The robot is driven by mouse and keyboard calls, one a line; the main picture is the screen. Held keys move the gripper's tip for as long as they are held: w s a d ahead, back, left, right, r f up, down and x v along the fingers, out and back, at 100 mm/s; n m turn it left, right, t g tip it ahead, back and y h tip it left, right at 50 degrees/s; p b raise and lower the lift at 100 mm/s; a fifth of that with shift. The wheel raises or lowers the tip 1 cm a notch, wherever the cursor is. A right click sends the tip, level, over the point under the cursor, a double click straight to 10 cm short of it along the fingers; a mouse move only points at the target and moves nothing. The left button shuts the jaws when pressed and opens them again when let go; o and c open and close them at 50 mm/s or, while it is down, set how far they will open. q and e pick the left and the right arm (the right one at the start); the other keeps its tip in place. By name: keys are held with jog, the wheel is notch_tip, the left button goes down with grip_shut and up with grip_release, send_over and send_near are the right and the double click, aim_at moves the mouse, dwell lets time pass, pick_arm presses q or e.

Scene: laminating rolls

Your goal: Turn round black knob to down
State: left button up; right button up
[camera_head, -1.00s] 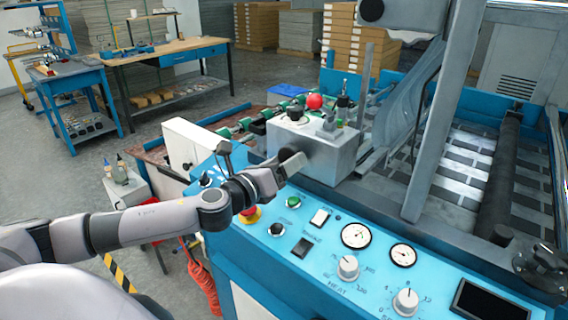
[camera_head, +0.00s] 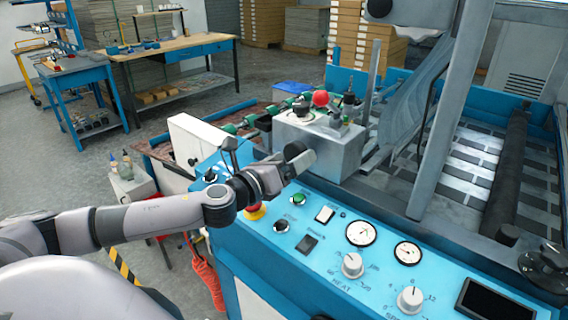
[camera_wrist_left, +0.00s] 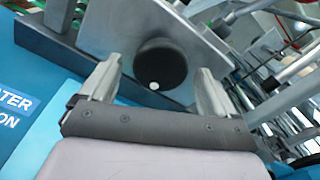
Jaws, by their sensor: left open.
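The round black knob (camera_wrist_left: 160,62) is on the face of a grey metal box (camera_wrist_left: 105,25) in the left wrist view. A small white dot marks the knob's lower edge in that view. In the head view the knob (camera_head: 295,149) shows only in part, behind my left gripper (camera_head: 303,166). My left gripper (camera_wrist_left: 158,88) is open. Its two fingers stand to either side of the knob in the picture, and nothing is between them. I cannot tell whether the fingers touch the knob. My right gripper is not in view.
The blue control panel (camera_head: 330,262) below has dials, gauges and buttons. A red emergency button (camera_head: 255,212) is just under my left wrist. A red ball-topped lever (camera_head: 320,99) stands on the grey box. A black roller (camera_head: 507,170) lies to the right.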

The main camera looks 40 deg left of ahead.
pick_arm(q)
jog(key=s+b, duration=0.2)
jog(key=s, duration=0.5)
jog(key=shift+a, duration=0.25)
jog(key=shift+s, duration=0.15)
dwell(0.5)
